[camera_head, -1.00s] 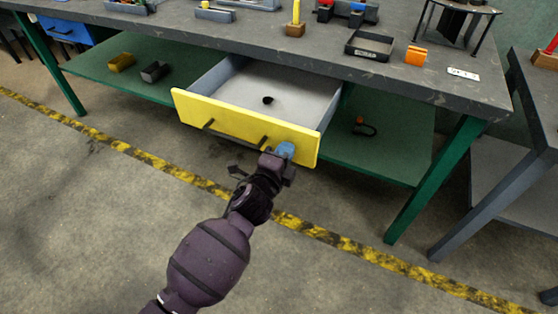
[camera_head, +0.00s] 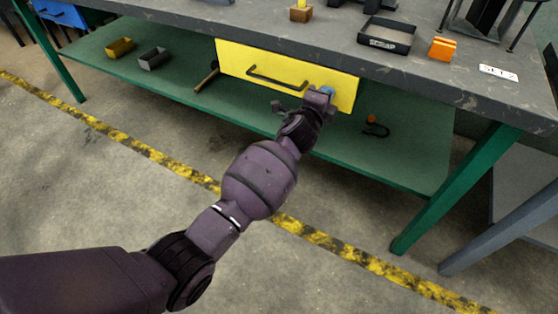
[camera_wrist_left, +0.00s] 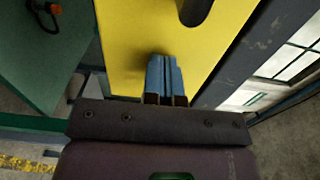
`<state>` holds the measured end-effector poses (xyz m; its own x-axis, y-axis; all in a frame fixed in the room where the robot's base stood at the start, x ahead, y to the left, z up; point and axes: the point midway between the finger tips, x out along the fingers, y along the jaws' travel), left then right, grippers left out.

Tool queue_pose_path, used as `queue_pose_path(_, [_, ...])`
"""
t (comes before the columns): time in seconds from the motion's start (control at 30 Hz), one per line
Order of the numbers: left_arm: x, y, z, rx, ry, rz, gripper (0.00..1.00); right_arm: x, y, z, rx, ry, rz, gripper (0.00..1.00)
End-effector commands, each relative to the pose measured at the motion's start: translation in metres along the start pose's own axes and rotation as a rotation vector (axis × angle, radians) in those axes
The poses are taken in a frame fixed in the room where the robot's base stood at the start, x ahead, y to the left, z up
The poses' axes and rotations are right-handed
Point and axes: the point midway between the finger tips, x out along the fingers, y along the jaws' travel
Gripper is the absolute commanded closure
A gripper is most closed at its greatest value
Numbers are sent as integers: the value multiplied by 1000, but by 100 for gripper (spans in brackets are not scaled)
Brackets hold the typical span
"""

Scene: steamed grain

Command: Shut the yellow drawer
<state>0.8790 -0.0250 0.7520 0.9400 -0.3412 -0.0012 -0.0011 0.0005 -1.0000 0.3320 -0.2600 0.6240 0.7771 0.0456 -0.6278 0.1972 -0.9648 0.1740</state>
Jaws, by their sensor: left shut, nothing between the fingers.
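The yellow drawer (camera_head: 290,70) sits under the grey workbench top, its front close beneath the bench edge. No drawer interior shows now, and I cannot tell whether a small gap is left. Its dark bar handle (camera_head: 277,78) is on the front. My left gripper (camera_head: 326,91) is shut and empty, at the right part of the drawer front, to the right of the handle. In the left wrist view, the blue fingertips (camera_wrist_left: 162,72) are together against or very near the yellow front (camera_wrist_left: 137,35). My right gripper is not in view.
The workbench top (camera_head: 330,40) holds a black tray (camera_head: 387,36) and an orange block (camera_head: 443,48). On the green lower shelf (camera_head: 240,112) are a yellow bin (camera_head: 120,47), a grey bin (camera_head: 152,58) and a hammer (camera_head: 207,76). A blue drawer (camera_head: 62,13) is at far left.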

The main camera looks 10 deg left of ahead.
Motion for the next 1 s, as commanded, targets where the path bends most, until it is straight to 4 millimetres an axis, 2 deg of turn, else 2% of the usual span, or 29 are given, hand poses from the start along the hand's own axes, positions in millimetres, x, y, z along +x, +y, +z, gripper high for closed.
queue_pose_path(0.5, [11,-4,1,0,-1,-5,100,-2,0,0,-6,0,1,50])
queue_pose_path(0.8, [11,-7,3,1,-3,-8,100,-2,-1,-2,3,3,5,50])
queue_pose_path(1.0, [3,-10,10,2,-2,-9,100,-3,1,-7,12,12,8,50])
